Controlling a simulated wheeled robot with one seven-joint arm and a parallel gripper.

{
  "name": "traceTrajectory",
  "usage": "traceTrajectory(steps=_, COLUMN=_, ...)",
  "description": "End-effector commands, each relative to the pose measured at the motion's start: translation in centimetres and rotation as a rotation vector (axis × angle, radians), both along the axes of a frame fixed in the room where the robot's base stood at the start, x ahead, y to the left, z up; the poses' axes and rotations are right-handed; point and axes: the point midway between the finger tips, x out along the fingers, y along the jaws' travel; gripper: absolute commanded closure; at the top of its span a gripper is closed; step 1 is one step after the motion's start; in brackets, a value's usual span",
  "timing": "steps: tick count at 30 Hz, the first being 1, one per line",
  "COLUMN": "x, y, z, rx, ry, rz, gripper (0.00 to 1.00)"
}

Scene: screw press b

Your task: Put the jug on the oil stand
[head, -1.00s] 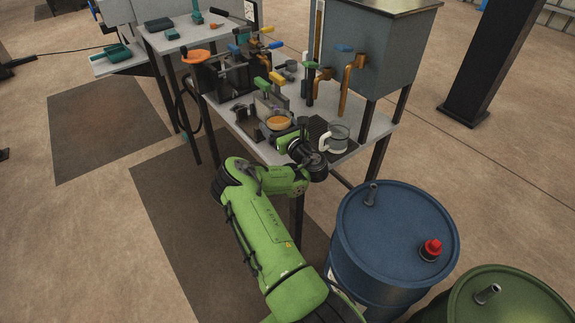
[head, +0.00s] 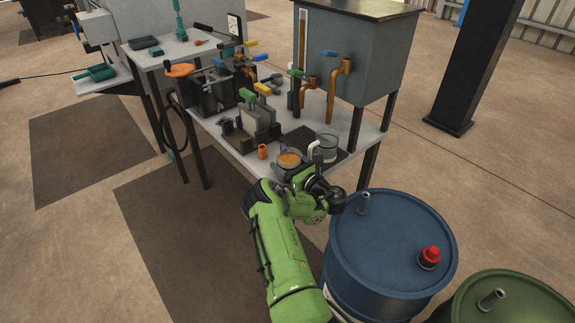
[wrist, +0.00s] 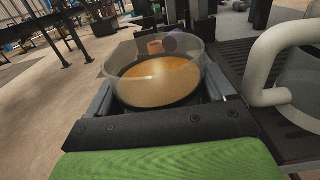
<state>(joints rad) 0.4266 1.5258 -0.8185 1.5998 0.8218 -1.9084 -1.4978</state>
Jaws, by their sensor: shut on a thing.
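My gripper (head: 300,174) is shut on a clear round vessel (wrist: 180,58) with amber contents. Its two fingers lie on either side of it in the wrist view. In the head view the vessel (head: 289,159) is upright at the bench's front edge; I cannot tell whether it touches the bench. No handle shows on it. A clear jug with a thick white handle (head: 326,146) stands upright on a dark slatted mat to its right. Its handle (wrist: 268,60) shows close on the right in the wrist view. I cannot tell which thing is the oil stand.
The grey bench (head: 235,150) carries a dark press block with a green lever (head: 258,122), an orange cup (head: 262,152) and the slatted mat (head: 298,138). A grey tank with copper taps (head: 375,62) stands behind. A blue drum (head: 390,260) is close on the right.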

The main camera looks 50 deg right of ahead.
Motion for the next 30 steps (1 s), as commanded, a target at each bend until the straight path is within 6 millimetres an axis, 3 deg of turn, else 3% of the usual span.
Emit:
traceTrajectory(steps=3, x=0.0, y=0.0, z=-0.4, rx=-0.001, ry=0.0, rz=0.0, gripper=0.49)
traceTrajectory(steps=4, x=0.0, y=0.0, z=-0.3, rx=0.0, ry=0.0, rz=0.0, gripper=0.12)
traceTrajectory(steps=7, x=0.0, y=0.0, z=-0.2, rx=0.0, ry=0.0, rz=0.0, gripper=0.0)
traceTrajectory(steps=15, x=0.0, y=0.0, z=0.3, rx=0.0, ry=0.0, rz=0.0, gripper=0.0)
traceTrajectory(steps=21, x=-3.3, y=0.2, z=0.8, rx=0.005, ry=0.002, rz=-0.007, gripper=0.0)
traceTrajectory(steps=30, x=-4.4, y=0.3, z=0.9, rx=-0.002, ry=0.003, rz=0.005, gripper=0.0)
